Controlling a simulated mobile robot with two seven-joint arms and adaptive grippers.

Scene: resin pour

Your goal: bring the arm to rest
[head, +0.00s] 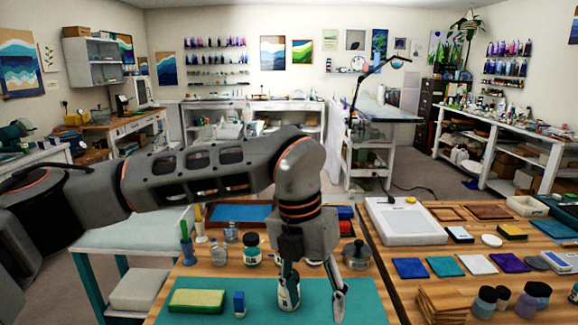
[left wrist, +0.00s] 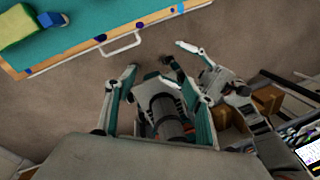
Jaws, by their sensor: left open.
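My left arm comes in from the left in the head view and bends down. Its gripper (head: 312,300) hangs open, fingers pointing down and apart, with nothing seen held between them. It covers part of the teal mat (head: 372,300) and a white-labelled dark jar (head: 289,292) in that view. In the left wrist view the open left fingers (left wrist: 163,88) have bare floor beyond them, and the mat's table lies at the top left. A grey jointed mechanism (left wrist: 240,92) at the right of that view may be my right gripper; its jaw state is unclear.
A lidded dark pot (head: 357,256) and another jar (head: 252,250) stand behind. The right table holds a white tray-like panel (head: 404,221), colour tiles and several jars. A drawer handle (left wrist: 122,45) sticks out below the table edge.

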